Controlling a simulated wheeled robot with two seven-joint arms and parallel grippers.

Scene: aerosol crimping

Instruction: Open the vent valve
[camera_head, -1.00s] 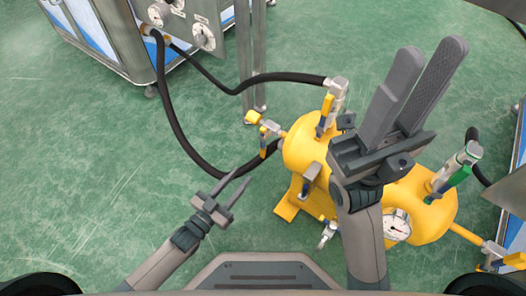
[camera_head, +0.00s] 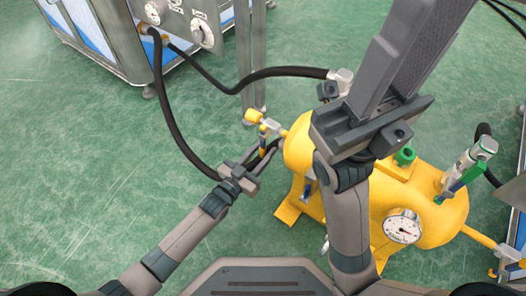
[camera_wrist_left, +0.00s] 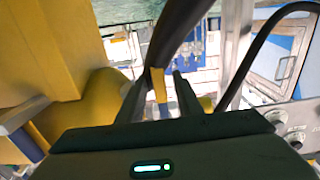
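A small valve with a yellow lever (camera_head: 263,140) sits on the pipe at the left end of the yellow tank (camera_head: 440,215). My left gripper (camera_head: 265,152) is at this lever, with its fingers apart. In the left wrist view the yellow lever (camera_wrist_left: 158,86) hangs between the two fingertips (camera_wrist_left: 157,92); I see no clear contact. My right gripper (camera_head: 410,50) is raised above the tank, close to the head camera. Its fingers look apart and empty, and it hides part of the tank top and its fittings.
A black hose (camera_head: 168,110) curves down from the grey machine (camera_head: 115,45) behind the left gripper. Another hose runs to the tank's top. The green floor at left is clear.

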